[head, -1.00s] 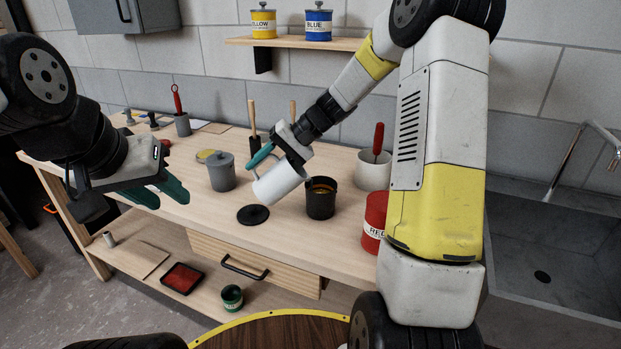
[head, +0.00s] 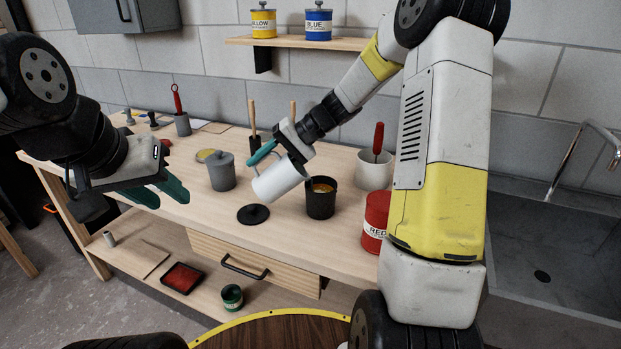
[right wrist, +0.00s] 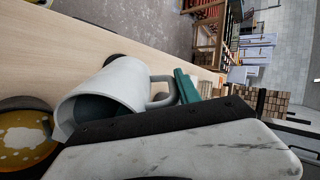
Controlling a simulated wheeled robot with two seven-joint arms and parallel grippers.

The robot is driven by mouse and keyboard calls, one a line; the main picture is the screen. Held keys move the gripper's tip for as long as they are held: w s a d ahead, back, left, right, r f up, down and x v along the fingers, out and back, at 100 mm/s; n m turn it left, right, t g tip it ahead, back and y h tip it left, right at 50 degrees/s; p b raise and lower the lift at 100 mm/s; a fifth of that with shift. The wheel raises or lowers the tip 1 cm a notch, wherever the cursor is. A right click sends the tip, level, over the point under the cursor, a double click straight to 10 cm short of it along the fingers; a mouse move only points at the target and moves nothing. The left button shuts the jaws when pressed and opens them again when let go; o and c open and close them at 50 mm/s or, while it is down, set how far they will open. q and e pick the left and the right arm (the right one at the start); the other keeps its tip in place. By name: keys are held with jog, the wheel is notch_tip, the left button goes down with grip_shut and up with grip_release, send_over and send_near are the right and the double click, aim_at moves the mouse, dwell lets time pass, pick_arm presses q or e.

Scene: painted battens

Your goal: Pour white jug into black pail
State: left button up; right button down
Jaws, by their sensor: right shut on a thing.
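The white jug (head: 279,183) hangs in the air above the bench, tipped with its mouth towards the black pail (head: 321,204). My right gripper (head: 264,152) is shut on the jug's handle. In the right wrist view the jug (right wrist: 118,88) is on its side, its rim close beside the pail (right wrist: 27,104). The pail stands upright and holds something ochre with pale patches on it. No stream shows between them. The jug's inside is mostly shaded. My left gripper (head: 160,194) is open and empty over the bench's left part.
A grey lidded pot (head: 221,173) and a black disc (head: 253,214) are left of the pail. A white container (head: 373,170) with a red-handled tool and a red tin (head: 376,221) are to its right. A sink (head: 550,250) is at far right. Bare bench (head: 295,240) lies in front.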

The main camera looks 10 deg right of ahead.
aim_at(252, 183)
jog(key=shift+d+r, duration=0.1)
jog(key=shift+r, duration=0.15)
dwell(0.6)
jog(key=a+f+h, duration=0.1)
jog(key=f, duration=0.1)
jog(key=a+f+h, duration=0.1)
jog(key=h, duration=0.1)
jog(key=shift+f, duration=0.4)
jog(key=shift+w+f+h, duration=0.1)
jog(key=shift+f+h, duration=0.2)
jog(key=shift+a+f+h, duration=0.4)
jog(key=shift+a, duration=0.15)
jog(key=shift+a+f, duration=0.15)
jog(key=shift+a, duration=0.1)
jog(key=shift+w+a+r+g+h, duration=0.1)
jog(key=shift+a+r+g+h, duration=0.2)
jog(key=shift+a+h, duration=0.6)
jog(key=shift+a+f+h+b, duration=0.25)
jog(key=shift+f+h, duration=0.1)
jog(key=shift+h, duration=0.65)
jog(key=shift+a+f+h+b, duration=0.15)
jog(key=shift+a+f+h, duration=0.15)
jog(key=shift+h, duration=0.7)
jog(key=shift+r, duration=2.9)
